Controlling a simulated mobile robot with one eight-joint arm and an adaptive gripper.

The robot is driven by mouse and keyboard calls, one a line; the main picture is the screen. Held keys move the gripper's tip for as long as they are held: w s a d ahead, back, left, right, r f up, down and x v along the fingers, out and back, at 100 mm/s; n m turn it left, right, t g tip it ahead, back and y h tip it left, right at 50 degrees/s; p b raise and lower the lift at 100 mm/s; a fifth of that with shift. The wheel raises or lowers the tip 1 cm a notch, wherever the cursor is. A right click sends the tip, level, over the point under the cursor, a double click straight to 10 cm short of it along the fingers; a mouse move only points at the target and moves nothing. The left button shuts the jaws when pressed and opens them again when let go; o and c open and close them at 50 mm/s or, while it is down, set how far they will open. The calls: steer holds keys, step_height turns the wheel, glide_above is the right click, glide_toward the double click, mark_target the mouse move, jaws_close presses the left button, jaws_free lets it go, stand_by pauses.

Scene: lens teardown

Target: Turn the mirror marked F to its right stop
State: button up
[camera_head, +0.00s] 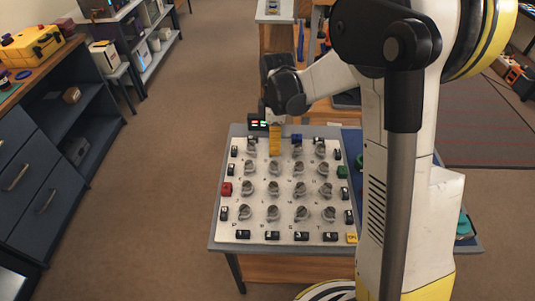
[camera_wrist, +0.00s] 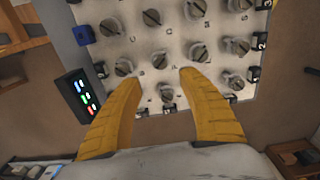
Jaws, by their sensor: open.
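A white board (camera_head: 286,228) carries rows of grey mirror knobs, such as one in the front row (camera_head: 273,213). Small letters are printed beside them, too small to read surely, so I cannot tell which mirror is F. My gripper (camera_head: 275,150) is over the board's far edge, its yellow fingers pointing down. In the wrist view my gripper (camera_wrist: 160,78) is open, with its fingertips apart. One grey knob (camera_wrist: 158,63) shows between or just beyond the tips, and another knob (camera_wrist: 167,92) shows between the fingers. I cannot tell whether either finger touches a knob.
Black numbered blocks (camera_head: 243,234) line the board's edges, with a red block (camera_head: 225,189), a blue block (camera_head: 297,137) and a green block (camera_head: 342,171). A black box with coloured lights (camera_wrist: 77,97) stands at the far edge. Dark cabinets (camera_head: 45,180) stand left across clear floor.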

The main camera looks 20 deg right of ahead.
mark_target(274, 163)
step_height(274, 163, down, 11)
steer(key=b, duration=0.3)
steer(key=shift+r+b, duration=0.2)
steer(key=shift+b, duration=0.2)
steer(key=shift+c, duration=0.4)
jaws_close()
